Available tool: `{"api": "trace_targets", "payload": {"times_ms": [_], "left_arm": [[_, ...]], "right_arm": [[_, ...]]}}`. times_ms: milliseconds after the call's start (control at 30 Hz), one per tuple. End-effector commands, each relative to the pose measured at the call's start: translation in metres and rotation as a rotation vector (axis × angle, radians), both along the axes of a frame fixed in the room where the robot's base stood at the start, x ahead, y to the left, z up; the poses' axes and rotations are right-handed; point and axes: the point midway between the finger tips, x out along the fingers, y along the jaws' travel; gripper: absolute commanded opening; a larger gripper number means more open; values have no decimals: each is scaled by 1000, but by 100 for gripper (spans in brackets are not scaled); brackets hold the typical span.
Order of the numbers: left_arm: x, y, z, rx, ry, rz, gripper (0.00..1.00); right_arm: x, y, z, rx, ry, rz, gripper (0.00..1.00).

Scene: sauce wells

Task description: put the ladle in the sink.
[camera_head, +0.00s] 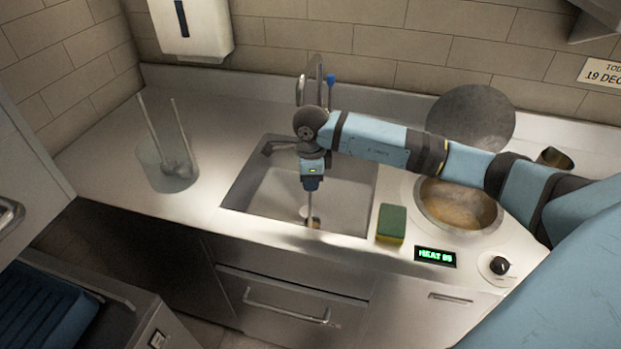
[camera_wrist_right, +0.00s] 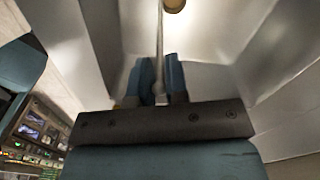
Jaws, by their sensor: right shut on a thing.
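The ladle (camera_head: 310,207) hangs down from my right gripper (camera_head: 311,186) over the sink basin. Its thin handle (camera_wrist_right: 159,42) runs between the fingers of my right gripper (camera_wrist_right: 160,82) in the right wrist view, with the round bowl (camera_wrist_right: 174,5) beyond, cut by the picture's top edge. The right gripper is shut on the handle. The steel sink (camera_head: 345,200) lies under and around the ladle, and the bowl is inside the basin's outline, near its front wall. I cannot tell whether the bowl touches the bottom. My left gripper is not in view.
A green and yellow sponge (camera_head: 391,224) lies right of the sink. Farther right is a round well with brown sauce (camera_head: 459,205), with a lid (camera_head: 472,117) behind. A clear container (camera_head: 168,165) with utensils stands left. The faucet (camera_head: 300,90) rises behind my right arm.

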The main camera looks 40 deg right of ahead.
Motion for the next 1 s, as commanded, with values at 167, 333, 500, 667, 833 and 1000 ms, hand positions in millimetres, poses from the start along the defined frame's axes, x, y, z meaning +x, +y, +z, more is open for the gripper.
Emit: {"api": "trace_targets", "payload": {"times_ms": [167, 333, 500, 667, 833, 1000], "left_arm": [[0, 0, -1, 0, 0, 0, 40], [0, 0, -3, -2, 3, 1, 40], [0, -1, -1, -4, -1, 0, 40], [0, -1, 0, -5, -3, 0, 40], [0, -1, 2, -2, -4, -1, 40], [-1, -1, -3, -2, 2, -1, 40]], "right_arm": [[0, 0, 1, 0, -1, 0, 0], [0, 0, -3, -1, -1, 0, 22], [0, 0, -2, -1, -1, 0, 40], [0, 0, -2, 0, -1, 0, 40], [1, 0, 9, 0, -4, 0, 40], [2, 0, 42, -1, -7, 1, 40]]}}
